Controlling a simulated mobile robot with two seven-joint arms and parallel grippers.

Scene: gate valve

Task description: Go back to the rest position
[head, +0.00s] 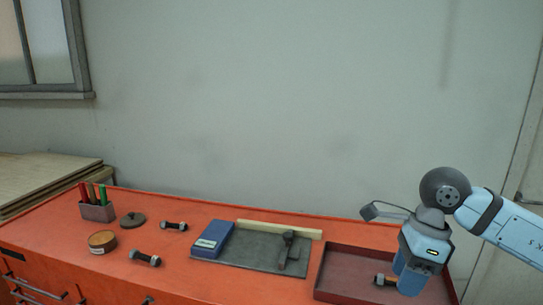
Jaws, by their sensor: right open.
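My right gripper (411,285) comes in from the right and points down over the dark red tray (340,262) at the right end of the bench. It is open. A bolt (384,281) lies in the tray just left of the gripper, its right part hidden behind the fingers. I cannot tell whether they touch. My left gripper is not in view.
The orange bench (190,268) holds a grey mat (245,258) with a dark metal part (288,248), a blue box (213,239), two bolts (146,258), a round tin (102,241), a dark disc (133,219) and a pen holder (97,211). A wall stands behind.

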